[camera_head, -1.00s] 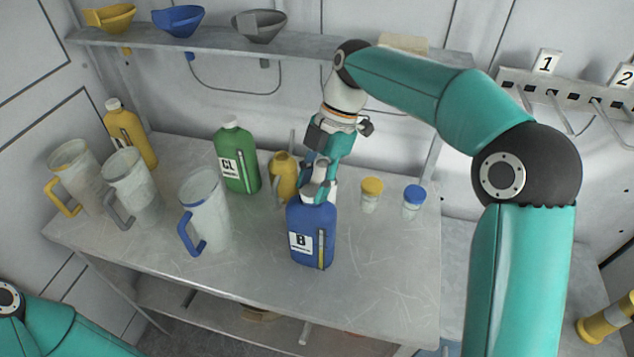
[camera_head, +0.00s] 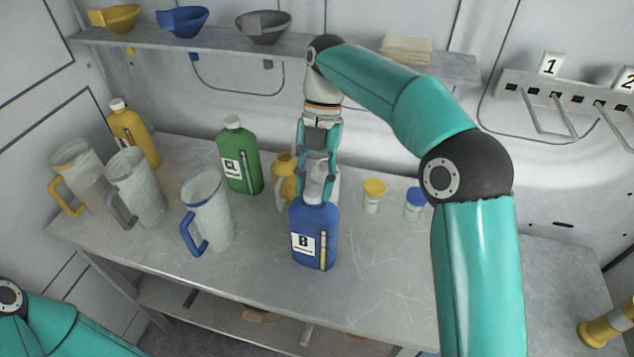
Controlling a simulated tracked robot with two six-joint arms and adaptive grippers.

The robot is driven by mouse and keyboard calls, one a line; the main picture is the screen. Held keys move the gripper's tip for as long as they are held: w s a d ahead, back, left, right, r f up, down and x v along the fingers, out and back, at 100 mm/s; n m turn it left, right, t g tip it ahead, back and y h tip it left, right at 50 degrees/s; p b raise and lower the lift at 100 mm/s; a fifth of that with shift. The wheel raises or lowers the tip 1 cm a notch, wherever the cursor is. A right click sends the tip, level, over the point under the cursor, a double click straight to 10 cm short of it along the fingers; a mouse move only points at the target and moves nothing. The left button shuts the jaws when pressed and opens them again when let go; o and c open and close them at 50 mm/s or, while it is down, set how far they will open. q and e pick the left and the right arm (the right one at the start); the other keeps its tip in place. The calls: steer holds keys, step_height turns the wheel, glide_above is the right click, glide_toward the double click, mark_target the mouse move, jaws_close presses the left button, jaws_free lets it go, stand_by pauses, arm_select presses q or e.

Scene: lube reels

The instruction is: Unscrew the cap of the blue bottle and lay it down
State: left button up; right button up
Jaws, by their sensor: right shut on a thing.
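The blue bottle (camera_head: 316,236), with a white label marked B, stands upright on the grey table. My right gripper (camera_head: 317,184) comes down from above onto the bottle's top and is shut on its white cap (camera_head: 314,197). The fingers partly hide the cap and the neck. The cap sits at the bottle's mouth; I cannot tell how far it is turned. My left gripper is out of the picture; only part of my left arm shows at the lower left.
A green bottle (camera_head: 239,158), a yellow bottle (camera_head: 134,134), a small yellow vessel (camera_head: 284,180) and several jugs stand left of the blue bottle. Two small jars, yellow-capped (camera_head: 373,197) and blue-capped (camera_head: 414,204), stand right. The table (camera_head: 374,277) is clear at the front right.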

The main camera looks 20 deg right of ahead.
steer(key=shift+f, duration=0.3)
steer(key=n+h, duration=0.1)
steer(key=n, duration=0.1)
steer(key=n+g, duration=0.1)
steer(key=n, duration=0.2)
steer(key=shift+a+h, duration=0.2)
steer(key=shift+h, duration=0.2)
steer(key=o, duration=1.2)
steer(key=shift+w+d, duration=0.1)
steer(key=shift+w, duration=0.1)
steer(key=shift+c, duration=0.2)
steer(key=shift+o, duration=0.7)
steer(key=shift+s+r, duration=0.1)
steer(key=shift+r, duration=0.1)
steer(key=shift+o, duration=1)
